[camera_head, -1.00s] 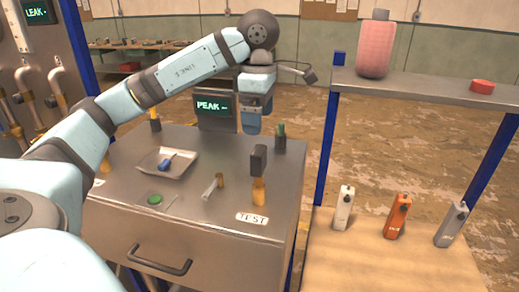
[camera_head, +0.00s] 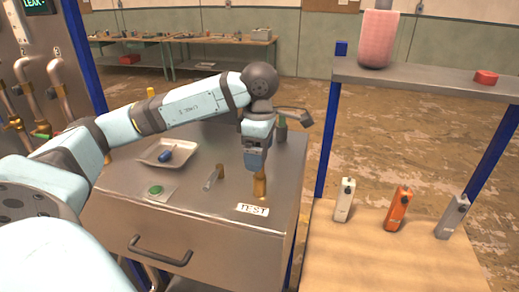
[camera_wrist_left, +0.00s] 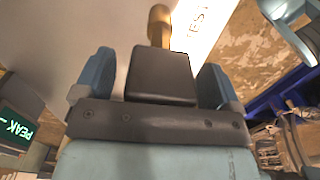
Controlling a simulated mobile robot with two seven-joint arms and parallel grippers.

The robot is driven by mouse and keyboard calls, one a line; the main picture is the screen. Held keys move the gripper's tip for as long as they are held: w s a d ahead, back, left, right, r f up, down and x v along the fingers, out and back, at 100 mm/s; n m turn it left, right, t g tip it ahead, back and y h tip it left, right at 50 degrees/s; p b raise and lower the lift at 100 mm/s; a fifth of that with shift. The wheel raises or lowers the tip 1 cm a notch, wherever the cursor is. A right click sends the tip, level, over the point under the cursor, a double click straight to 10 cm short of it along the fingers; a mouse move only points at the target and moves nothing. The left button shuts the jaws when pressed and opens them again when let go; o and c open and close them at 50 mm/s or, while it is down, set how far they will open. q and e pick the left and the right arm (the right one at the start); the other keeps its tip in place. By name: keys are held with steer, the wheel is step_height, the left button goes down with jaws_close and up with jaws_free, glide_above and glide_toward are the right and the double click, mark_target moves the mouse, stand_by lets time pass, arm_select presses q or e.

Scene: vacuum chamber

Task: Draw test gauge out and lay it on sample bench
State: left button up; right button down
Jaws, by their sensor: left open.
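The test gauge, a dark block (camera_wrist_left: 160,76) on a brass stem (camera_wrist_left: 159,25), shows between my left fingers in the left wrist view. In the head view the brass fitting (camera_head: 260,187) stands upright beside the TEST label (camera_head: 252,210) on the grey metal cabinet top (camera_head: 215,215). My left gripper (camera_head: 256,160) is directly above that fitting, pointing down, and hides the dark block there. Its fingers are open, one on each side of the block, with gaps visible. Which surface is the sample bench is not labelled.
A wooden bench (camera_head: 330,265) at right holds white, orange and grey handheld devices, with free room in front. A shelf (camera_head: 430,82) overhangs it.

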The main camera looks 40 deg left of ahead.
arm_select(q)
steer(key=c, duration=1.1)
steer(key=shift+r+p, duration=0.8)
steer(key=shift+r, duration=0.55)
steer(key=shift+r+p, duration=1.5)
steer(key=shift+r, duration=1.2)
